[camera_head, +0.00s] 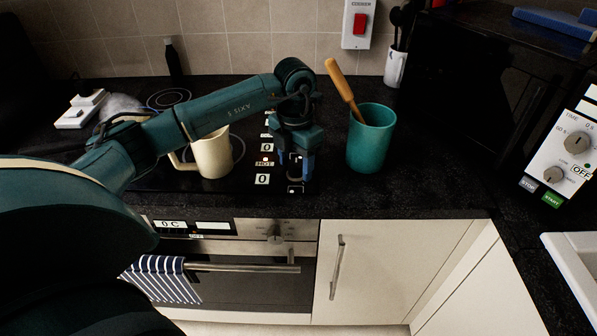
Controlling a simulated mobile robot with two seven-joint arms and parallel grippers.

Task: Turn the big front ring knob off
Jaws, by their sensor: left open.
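The black hob (235,182) is set in the dark counter, with a column of white "0" and "HOT" labels along its right side. My left gripper (295,172) points down over this control strip at the hob's front right, its fingers apart. The front knob is mostly hidden by the gripper, and I cannot tell whether the fingers touch it. A small white marking (295,189) shows just below the fingers. My right gripper is not in view.
A cream jug (212,157) stands on the hob left of the gripper. A teal pot (371,140) with a wooden-handled utensil (342,88) stands close to the right. The oven (240,275) with a striped towel (163,279) is below. The counter right of the pot is clear.

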